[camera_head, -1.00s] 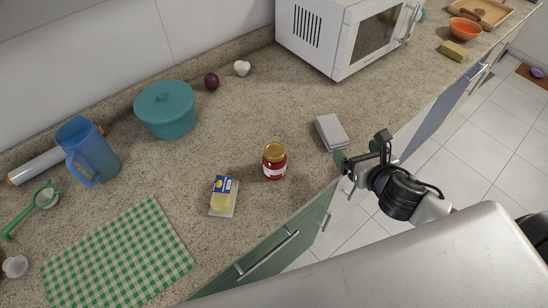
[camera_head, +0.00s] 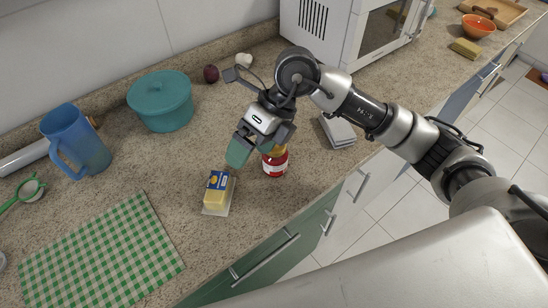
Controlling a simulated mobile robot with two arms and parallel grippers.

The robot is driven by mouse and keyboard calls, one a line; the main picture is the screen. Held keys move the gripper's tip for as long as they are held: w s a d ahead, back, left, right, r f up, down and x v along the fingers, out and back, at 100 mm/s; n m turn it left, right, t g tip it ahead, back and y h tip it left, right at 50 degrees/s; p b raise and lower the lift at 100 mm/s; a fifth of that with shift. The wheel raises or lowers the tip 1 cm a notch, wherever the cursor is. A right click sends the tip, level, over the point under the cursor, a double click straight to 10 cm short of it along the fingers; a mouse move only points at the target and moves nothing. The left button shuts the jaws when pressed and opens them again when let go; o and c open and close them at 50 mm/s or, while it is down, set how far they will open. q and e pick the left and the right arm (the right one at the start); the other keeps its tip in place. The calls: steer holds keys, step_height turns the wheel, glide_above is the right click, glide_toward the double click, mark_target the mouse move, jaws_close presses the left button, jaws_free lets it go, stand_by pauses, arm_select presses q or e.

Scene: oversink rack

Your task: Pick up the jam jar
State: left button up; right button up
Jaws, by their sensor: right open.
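The jam jar (camera_head: 275,164) is a red jar with a pale label, upright on the speckled counter. Its yellow lid is partly covered by my right gripper (camera_head: 254,152). My right gripper reaches in from the right with its fingers pointing down and is open. One green-tipped finger shows to the left of the jar; the other is mostly hidden near the lid. I cannot tell whether a finger touches the jar. My left gripper is not in view.
A butter pack (camera_head: 216,193) lies just left of the jar. A grey box (camera_head: 338,131) sits to its right, partly behind my arm. A teal pot (camera_head: 161,101), blue jug (camera_head: 76,142) and checkered cloth (camera_head: 103,254) are further left. A microwave (camera_head: 345,28) stands behind.

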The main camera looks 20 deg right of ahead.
mark_target(275, 153)
steer(key=w+d+m+h, duration=0.1)
steer(key=h, duration=0.1)
steer(key=w+d+r+m+t+h, duration=0.1)
steer(key=d, duration=0.1)
steer(key=w+d+m+h, duration=0.1)
steer(key=m+h, duration=0.1)
steer(key=shift+w+d+r+t+h+b, duration=0.2)
steer(key=shift+r+t+h+b, duration=0.1)
steer(key=shift+t+b, duration=0.1)
steer(key=shift+w+d+r+m+h, duration=0.15)
steer(key=shift+d+m+h, duration=0.15)
steer(key=shift+d+f, duration=0.15)
steer(key=shift+f, duration=0.05)
step_height(275, 153, down, 5)
steer(key=shift+r+p, duration=0.15)
steer(key=shift+p, duration=0.25)
steer(key=f, duration=0.1)
steer(key=f+p, duration=0.1)
steer(key=f, duration=0.2)
steer(key=shift+d+f, duration=0.25)
steer(key=shift+f, duration=0.1)
steer(key=shift+f+p, duration=0.3)
steer(key=shift+f, duration=0.1)
steer(key=shift+c, duration=0.2)
steer(key=c, duration=1.2)
